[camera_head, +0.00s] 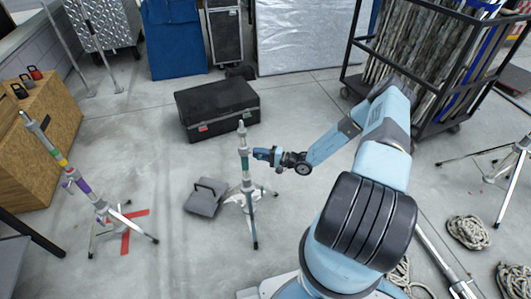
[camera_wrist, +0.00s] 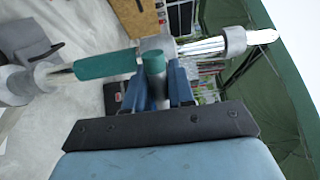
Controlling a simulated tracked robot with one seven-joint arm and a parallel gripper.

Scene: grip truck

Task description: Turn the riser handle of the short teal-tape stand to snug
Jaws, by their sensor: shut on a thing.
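The short teal-tape stand (camera_head: 245,180) stands upright on the concrete floor, mid-picture in the head view, legs spread. In the wrist view its column lies across the picture, with a wide teal tape band (camera_wrist: 105,64) left of a grey collar and the bare tip to the right. The riser handle (camera_wrist: 154,63), with a teal end, sticks out from the collar toward my wrist camera. My gripper (camera_head: 259,154) reaches the column from the right, and is shut on the riser handle. Its blue fingers (camera_wrist: 165,88) lie on either side of the handle; the contact itself is partly hidden.
A grey bag with a handle (camera_head: 205,197) lies just left of the stand. A black case (camera_head: 217,108) sits behind it. A stand with purple and yellow tape (camera_head: 75,178) is at left over a red floor cross. A loaded cart (camera_head: 428,85) and coiled ropes (camera_head: 467,232) are at right.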

